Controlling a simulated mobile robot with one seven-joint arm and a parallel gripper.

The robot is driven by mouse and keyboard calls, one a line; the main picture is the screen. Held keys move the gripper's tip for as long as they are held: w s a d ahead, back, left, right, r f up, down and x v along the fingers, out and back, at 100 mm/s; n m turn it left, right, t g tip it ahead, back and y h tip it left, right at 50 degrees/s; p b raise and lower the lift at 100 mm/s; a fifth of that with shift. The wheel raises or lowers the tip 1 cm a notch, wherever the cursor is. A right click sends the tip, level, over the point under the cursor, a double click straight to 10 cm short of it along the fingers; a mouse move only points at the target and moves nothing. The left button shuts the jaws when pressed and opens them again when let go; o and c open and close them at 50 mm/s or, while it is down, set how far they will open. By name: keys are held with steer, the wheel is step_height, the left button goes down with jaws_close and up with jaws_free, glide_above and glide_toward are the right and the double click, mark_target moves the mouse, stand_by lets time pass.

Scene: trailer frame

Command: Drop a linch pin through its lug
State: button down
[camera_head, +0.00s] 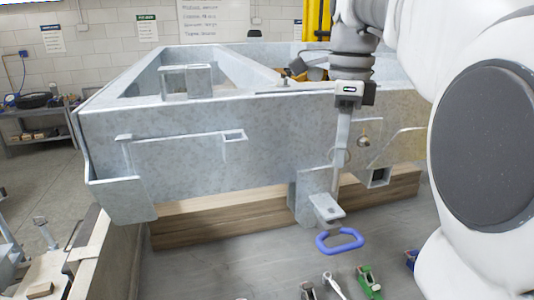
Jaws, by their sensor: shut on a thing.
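My gripper (337,184) hangs straight down from the upper right, in front of the trailer frame (205,135). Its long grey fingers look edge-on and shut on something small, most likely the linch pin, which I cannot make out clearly. A thin ring shows beside the fingers. The fingertips are just above and behind a grey bracket with a flat tab, seemingly the lug (325,207), which has a small dark hole. I cannot tell whether the held thing touches it. A blue-violet loop (340,241) shows just below the tab; whether it joins anything is unclear.
A wooden beam (215,222) runs under the frame. A square grey socket (378,177) sits right of the fingers. A green-handled tool (368,281), a spanner (335,285) and other small tools lie at the front. The grey surface left of the loop is clear.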

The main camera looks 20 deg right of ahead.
mark_target(334, 190)
stand_by(0.4)
steer(key=shift+f+b, duration=1.2)
steer(key=shift+f, duration=0.65)
steer(key=shift+f, duration=0.1)
steer(key=shift+f+b, duration=1.95)
steer(key=shift+f, duration=0.9)
steer(key=c, duration=0.7)
jaws_free()
step_height(334, 190, up, 18)
steer(key=p, duration=0.4)
steer(key=shift+f, duration=0.25)
